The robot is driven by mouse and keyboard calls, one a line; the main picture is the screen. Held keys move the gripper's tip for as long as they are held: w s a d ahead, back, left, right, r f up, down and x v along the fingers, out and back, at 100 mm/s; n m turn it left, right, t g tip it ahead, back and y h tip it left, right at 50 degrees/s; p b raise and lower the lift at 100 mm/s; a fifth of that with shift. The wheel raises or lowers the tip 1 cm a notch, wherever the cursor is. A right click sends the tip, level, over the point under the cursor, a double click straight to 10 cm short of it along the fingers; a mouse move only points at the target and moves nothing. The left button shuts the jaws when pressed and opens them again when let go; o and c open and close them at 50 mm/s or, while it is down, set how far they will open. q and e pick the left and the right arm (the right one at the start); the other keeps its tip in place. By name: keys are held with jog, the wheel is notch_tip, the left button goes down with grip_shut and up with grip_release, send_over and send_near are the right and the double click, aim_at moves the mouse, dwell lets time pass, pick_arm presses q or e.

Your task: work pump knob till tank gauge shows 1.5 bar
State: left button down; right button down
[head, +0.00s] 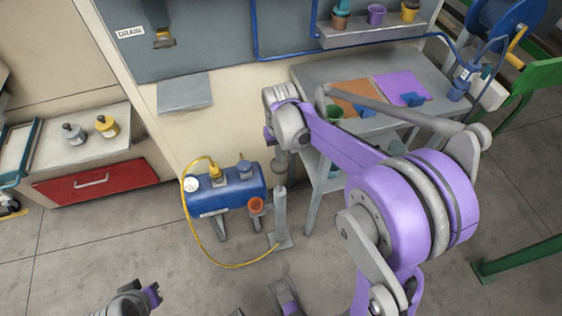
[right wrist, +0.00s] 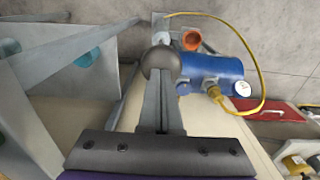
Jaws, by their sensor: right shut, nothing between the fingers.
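The blue tank (head: 236,194) stands on the floor and carries a white round gauge (head: 191,185). The gauge also shows in the right wrist view (right wrist: 242,88), but its reading is too small to make out. The pump (head: 280,213) is an upright grey cylinder on a flat foot beside the tank. Its round grey knob (right wrist: 161,63) is at the top. My right gripper (right wrist: 160,82) is shut and empty, its fingertips right at the knob. I cannot tell whether they touch. My left gripper (head: 152,294) is low at the bottom left, far from the pump; its jaws are unclear.
A yellow hose (head: 196,240) loops from the tank across the floor to the pump foot. An orange cup-like part (head: 256,204) sits between tank and pump. A grey workbench (head: 307,73) stands close on the right. A red drawer (head: 95,182) is at left. Floor in front is mostly clear.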

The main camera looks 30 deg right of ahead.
pick_arm(q)
jog(key=shift+w+r, duration=0.1)
jog(key=shift+r, duration=0.2)
pick_arm(e)
notch_tip(320, 180, up, 6)
jog(key=shift+w+f, duration=0.1)
dwell(1.7)
jog(key=shift+r+p, duration=0.3)
pick_arm(q)
jog(key=shift+w+r+p, duration=0.35)
jog(key=shift+r, duration=0.05)
pick_arm(e)
notch_tip(320, 180, up, 9)
jog(key=shift+a, duration=0.2)
jog(key=shift+f, duration=0.1)
